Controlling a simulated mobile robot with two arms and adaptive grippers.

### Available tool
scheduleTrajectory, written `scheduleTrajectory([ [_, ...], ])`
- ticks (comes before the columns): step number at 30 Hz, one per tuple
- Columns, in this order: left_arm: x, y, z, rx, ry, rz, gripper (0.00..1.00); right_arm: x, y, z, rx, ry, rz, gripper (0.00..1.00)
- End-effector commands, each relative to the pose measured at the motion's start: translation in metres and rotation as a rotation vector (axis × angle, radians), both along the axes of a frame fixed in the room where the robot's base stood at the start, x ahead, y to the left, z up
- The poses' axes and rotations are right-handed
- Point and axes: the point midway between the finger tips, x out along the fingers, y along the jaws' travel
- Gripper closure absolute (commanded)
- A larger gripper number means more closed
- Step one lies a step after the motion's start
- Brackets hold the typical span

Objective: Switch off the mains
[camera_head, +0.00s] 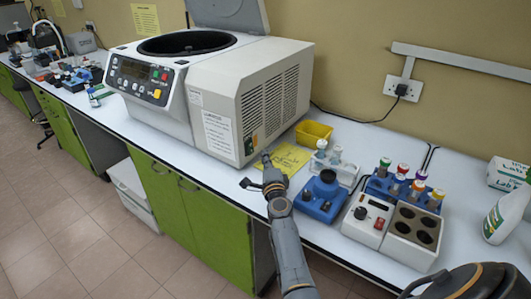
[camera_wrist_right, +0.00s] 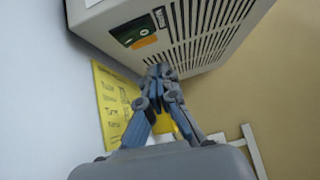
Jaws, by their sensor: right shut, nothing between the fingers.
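The big cream centrifuge (camera_head: 215,85) stands on the bench with its lid raised. Low on its vented side is a small dark-green and yellow panel with an orange part (camera_head: 250,143). In the right wrist view this panel (camera_wrist_right: 138,30) shows an orange switch-like part; its setting is too small to tell. My right gripper (camera_head: 266,160) is beside the lower edge of that side. In the wrist view its fingertips (camera_wrist_right: 160,72) are together and empty, just below the panel and vents. I cannot tell whether they touch the casing. My left gripper is not in view.
A yellow notice (camera_head: 290,158) lies on the bench by the gripper, with a yellow tray (camera_head: 313,133) behind. To the right are a blue device (camera_head: 322,197), a tube rack (camera_head: 405,189) and a heating block (camera_head: 415,233). A wall socket (camera_head: 403,88) holds a plug with a black cable.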

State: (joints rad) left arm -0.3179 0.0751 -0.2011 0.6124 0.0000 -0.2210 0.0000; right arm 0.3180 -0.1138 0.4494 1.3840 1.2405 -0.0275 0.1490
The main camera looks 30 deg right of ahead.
Motion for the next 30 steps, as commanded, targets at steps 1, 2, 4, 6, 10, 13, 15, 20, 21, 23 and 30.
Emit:
scheduleTrajectory([
  [1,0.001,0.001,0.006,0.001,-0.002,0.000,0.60,-0.008,0.003,0.002,0.000,0.002,0.000,1.00],
  [2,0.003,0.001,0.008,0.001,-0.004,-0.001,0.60,-0.012,0.005,0.002,0.000,0.002,0.000,1.00],
  [4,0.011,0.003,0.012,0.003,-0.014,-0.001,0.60,-0.022,0.009,0.004,0.000,0.002,-0.001,1.00],
  [6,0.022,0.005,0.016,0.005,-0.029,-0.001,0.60,-0.033,0.013,0.004,-0.001,0.004,-0.001,1.00],
  [10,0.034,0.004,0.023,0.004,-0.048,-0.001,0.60,-0.052,0.021,0.006,0.000,0.002,0.000,1.00],
  [13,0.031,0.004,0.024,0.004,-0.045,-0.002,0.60,-0.061,0.025,0.006,0.000,0.002,0.000,1.00],
  [15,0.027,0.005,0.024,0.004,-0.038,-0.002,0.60,-0.066,0.027,0.006,0.000,0.001,0.000,1.00],
  [20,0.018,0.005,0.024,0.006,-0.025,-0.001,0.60,-0.069,0.028,0.006,0.000,0.000,0.000,1.00],
  [21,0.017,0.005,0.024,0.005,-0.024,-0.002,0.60,-0.069,0.028,0.006,0.000,0.000,0.000,1.00],
  [23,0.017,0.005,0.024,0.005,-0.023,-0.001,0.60,-0.068,0.028,0.006,0.000,0.000,0.000,1.00],
  [30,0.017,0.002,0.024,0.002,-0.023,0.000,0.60,-0.068,0.028,0.006,0.000,0.000,0.000,1.00],
])
